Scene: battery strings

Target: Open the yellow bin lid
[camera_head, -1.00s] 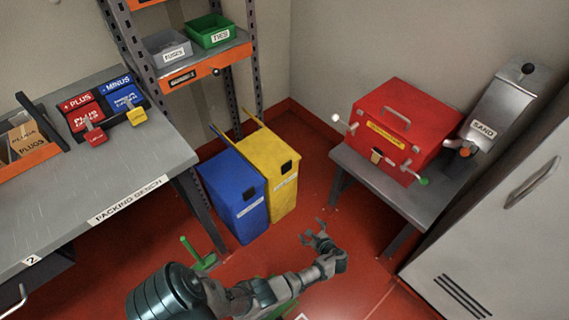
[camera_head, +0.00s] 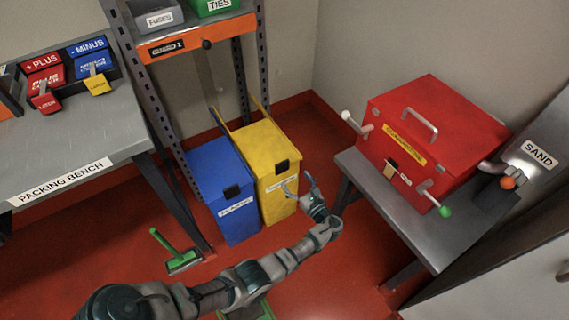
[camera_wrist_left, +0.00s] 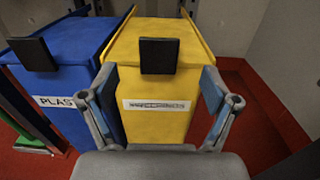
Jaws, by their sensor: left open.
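The yellow bin (camera_head: 271,199) stands on the red floor beside the blue bin, with its lid (camera_head: 264,142) down. A black tab (camera_head: 282,167) sits at the lid's front edge. In the left wrist view, the yellow bin (camera_wrist_left: 158,115) fills the middle, with its black tab (camera_wrist_left: 158,56) and white label facing me. My left gripper (camera_head: 303,186) is in front of the yellow bin, open and empty. Its two fingers (camera_wrist_left: 157,95) frame the bin's front in the left wrist view, with the tab a little above and between them. My right gripper is out of view.
The blue bin (camera_head: 237,220) stands directly left of the yellow one. A shelf rack (camera_head: 190,42) rises behind both. A grey table (camera_head: 404,208) with a red box (camera_head: 440,133) is at right. A green-handled tool (camera_head: 172,250) lies on the floor.

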